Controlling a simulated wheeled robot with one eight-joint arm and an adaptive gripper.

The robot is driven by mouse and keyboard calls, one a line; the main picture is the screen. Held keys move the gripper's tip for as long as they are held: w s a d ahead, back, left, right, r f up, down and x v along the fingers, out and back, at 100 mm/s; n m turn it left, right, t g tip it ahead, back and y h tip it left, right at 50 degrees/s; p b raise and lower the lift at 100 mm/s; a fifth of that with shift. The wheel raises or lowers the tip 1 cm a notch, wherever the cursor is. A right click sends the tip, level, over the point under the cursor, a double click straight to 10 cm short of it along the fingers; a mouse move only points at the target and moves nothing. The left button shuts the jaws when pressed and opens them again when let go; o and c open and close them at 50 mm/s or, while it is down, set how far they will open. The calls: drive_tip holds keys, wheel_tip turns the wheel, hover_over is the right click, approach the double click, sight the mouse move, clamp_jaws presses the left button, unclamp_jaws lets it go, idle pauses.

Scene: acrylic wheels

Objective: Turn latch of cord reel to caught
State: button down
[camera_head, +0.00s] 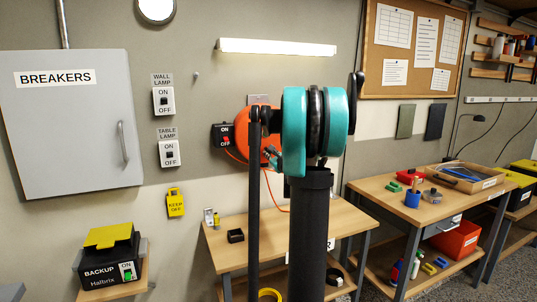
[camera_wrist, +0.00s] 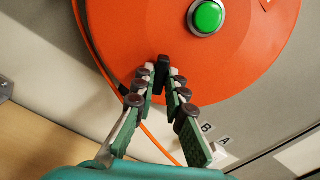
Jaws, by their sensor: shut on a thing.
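The cord reel (camera_wrist: 225,70) is a large orange disc on the wall, with a round green button (camera_wrist: 207,17) at its hub. A small black latch (camera_wrist: 163,66) sticks out near its lower left rim. My gripper (camera_wrist: 162,78) has its two fingertips closed together on the latch, one on each side. In the head view the cord reel (camera_head: 241,124) is partly hidden behind my arm, and my gripper (camera_head: 273,157) is at its lower right; the latch cannot be made out there. The latch's exact turn angle is hard to tell.
An orange cord (camera_wrist: 85,45) runs down past the reel's left side. Wall letters B (camera_wrist: 207,127) and A (camera_wrist: 225,140) stand below the rim. A wooden bench (camera_head: 225,238) is below the reel. A black switch box (camera_head: 223,135) is left of it.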

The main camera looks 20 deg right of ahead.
drive_tip(key=shift+m, duration=0.5)
drive_tip(key=m, duration=0.4)
drive_tip(key=c, duration=1.4)
unclamp_jaws()
drive_tip(key=shift+c, duration=0.2)
drive_tip(key=s, duration=0.7)
drive_tip(key=shift+d, duration=0.1)
